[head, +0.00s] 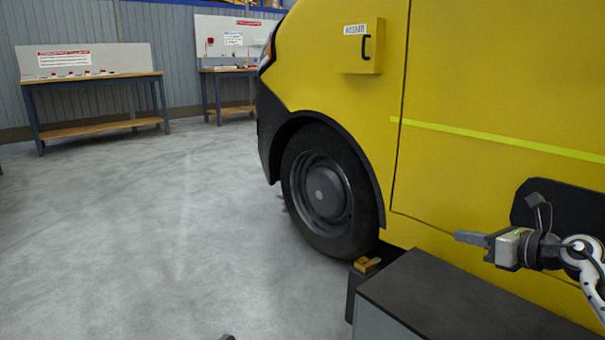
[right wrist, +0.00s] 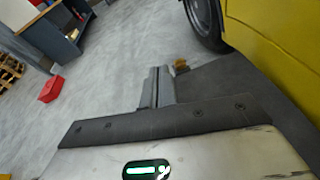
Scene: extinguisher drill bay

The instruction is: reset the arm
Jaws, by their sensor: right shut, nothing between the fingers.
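My right gripper (head: 462,238) is at the right of the head view, in front of the lower side of the yellow vehicle (head: 480,80). Its fingers point left and are together, with nothing between them. The right wrist view also shows the closed fingers (right wrist: 158,88), with grey floor beyond them. My left gripper does not show clearly in either view.
Two workbenches (head: 90,78) (head: 228,70) stand against the back wall. A red box (right wrist: 51,89) lies on the floor. The floor at left is clear.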

